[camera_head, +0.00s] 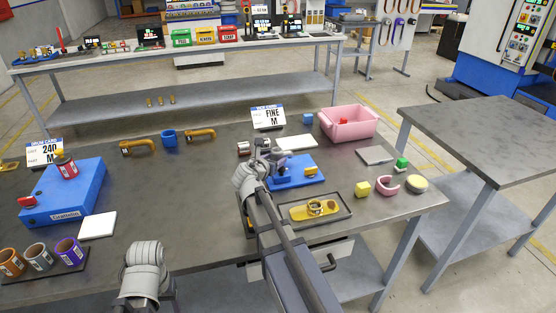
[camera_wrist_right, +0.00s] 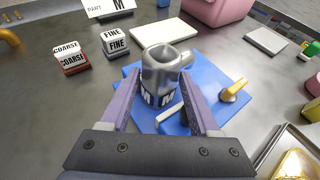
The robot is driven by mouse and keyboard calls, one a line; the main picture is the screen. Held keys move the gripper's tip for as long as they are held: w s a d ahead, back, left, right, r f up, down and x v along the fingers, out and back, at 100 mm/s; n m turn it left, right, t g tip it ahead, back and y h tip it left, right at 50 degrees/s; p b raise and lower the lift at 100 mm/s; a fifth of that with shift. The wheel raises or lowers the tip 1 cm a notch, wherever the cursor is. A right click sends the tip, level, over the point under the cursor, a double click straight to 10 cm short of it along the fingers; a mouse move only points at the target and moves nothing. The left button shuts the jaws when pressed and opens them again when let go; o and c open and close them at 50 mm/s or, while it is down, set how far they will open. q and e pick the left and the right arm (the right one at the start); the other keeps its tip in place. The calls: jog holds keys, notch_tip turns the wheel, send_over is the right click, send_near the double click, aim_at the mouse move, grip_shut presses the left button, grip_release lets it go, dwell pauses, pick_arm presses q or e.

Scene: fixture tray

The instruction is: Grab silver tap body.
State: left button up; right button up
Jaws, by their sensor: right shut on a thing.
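The silver tap body (camera_wrist_right: 163,66) is between the two purple fingers of my right gripper (camera_wrist_right: 162,104) in the right wrist view. The fingers are shut on it. A dark band with white letters shows at its lower part. Under it is a blue fixture plate (camera_head: 298,177); I cannot tell whether the tap body touches it. In the head view my right gripper (camera_head: 268,163) is over the left part of that plate, and the tap body is partly hidden there. Part of my left arm shows at the bottom left, but its fingers do not.
A yellow handle piece (camera_wrist_right: 234,91) lies on the plate's right side. Marked COARSE (camera_wrist_right: 70,57) and FINE (camera_wrist_right: 114,43) blocks stand at left. A metal tray (camera_head: 344,213) with a yellow piece is in front, a pink bin (camera_head: 364,127) behind right. The table's middle is fairly clear.

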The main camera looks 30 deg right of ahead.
grip_shut()
jog(key=shift+r, duration=0.15)
notch_tip(320, 180, up, 10)
jog(key=p, duration=1)
jog(key=shift+f, duration=0.2)
